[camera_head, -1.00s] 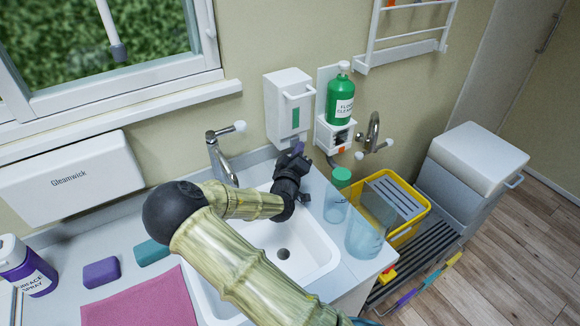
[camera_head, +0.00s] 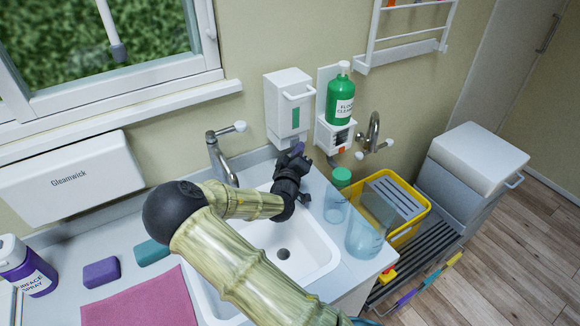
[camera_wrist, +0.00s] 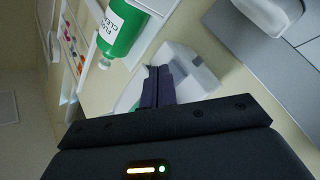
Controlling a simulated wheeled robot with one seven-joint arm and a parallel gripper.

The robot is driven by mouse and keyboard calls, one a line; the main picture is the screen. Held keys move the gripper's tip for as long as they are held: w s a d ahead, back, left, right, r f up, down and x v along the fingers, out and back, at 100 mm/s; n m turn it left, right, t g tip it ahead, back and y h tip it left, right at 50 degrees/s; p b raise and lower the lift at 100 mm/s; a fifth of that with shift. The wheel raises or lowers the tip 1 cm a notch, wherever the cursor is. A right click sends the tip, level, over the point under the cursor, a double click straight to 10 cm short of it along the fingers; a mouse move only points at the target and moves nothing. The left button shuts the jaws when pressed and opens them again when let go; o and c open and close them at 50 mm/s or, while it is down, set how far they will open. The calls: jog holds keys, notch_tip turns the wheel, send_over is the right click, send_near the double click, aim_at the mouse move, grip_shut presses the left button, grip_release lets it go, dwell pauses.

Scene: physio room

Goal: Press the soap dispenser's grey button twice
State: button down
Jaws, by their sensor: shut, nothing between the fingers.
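The white soap dispenser (camera_head: 279,112), with a green window strip and a lever-like bar on its right, is fixed to the wall above the sink.
A green floor cleaner bottle (camera_head: 340,101) stands in a wall holder right of the dispenser. A tap (camera_head: 219,155) is to the left. A green-lidded jar (camera_head: 337,200) and a clear beaker (camera_head: 366,236) stand right of the sink (camera_head: 318,262). A yellow crate (camera_head: 419,218) is beyond.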

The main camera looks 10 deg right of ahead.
jog(key=shift+w, duration=0.15)
jog(key=shift+w+a, duration=0.15)
jog(key=shift+w, duration=0.1)
dwell(0.7)
jog(key=shift+s, duration=0.4)
dwell(0.3)
jog(key=s+d, duration=0.2)
jog(key=s, duration=0.3)
jog(key=shift+s+d, duration=0.3)
jog(key=shift+w, duration=0.15)
dwell(0.8)
jog(key=shift+s, duration=0.2)
